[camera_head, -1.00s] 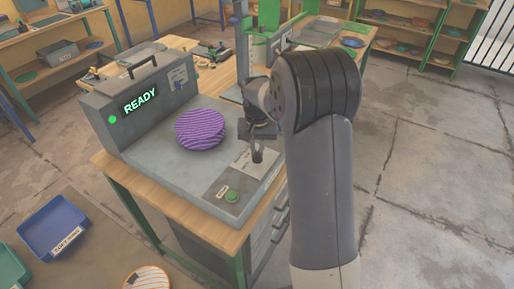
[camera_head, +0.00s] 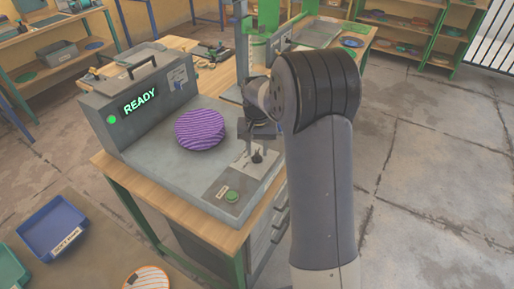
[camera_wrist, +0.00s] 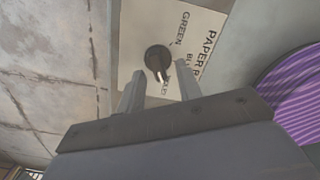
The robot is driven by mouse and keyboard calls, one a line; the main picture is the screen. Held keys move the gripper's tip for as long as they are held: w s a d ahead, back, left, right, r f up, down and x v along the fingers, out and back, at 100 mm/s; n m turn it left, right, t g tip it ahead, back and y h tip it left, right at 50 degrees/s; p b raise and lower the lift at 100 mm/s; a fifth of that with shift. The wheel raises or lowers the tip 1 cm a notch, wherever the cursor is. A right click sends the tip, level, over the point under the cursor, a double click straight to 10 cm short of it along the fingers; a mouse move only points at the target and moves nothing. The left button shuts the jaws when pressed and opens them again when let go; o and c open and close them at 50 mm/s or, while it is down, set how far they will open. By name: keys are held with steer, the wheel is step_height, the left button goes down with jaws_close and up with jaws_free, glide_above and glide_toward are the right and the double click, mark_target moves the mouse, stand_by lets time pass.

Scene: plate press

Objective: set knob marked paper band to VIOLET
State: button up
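The dark round knob (camera_wrist: 157,60) sits on a white label plate (camera_wrist: 205,20) reading "PAPER B…", with "GREEN" and other partly covered words around it. A light pointer mark on the knob faces the lower right in the wrist view, towards a word that I cannot read fully. The knob also shows in the head view (camera_head: 257,157), at the press's front right. My gripper (camera_wrist: 160,68) is open, its two fingers apart on either side of the knob in the picture. I cannot tell whether they touch it. "VIOLET" is not readable.
The press (camera_head: 150,165) shows a green "READY" display (camera_head: 140,101). A purple striped disc stack (camera_head: 200,129) lies on its bed, left of my gripper. A green button (camera_head: 232,196) is in front of the knob. A blue tray (camera_head: 50,228) stands at lower left.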

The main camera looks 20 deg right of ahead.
mark_target(257, 151)
step_height(257, 151, up, 11)
steer(key=shift+f+b, duration=0.15)
steer(key=shift+b, duration=0.2)
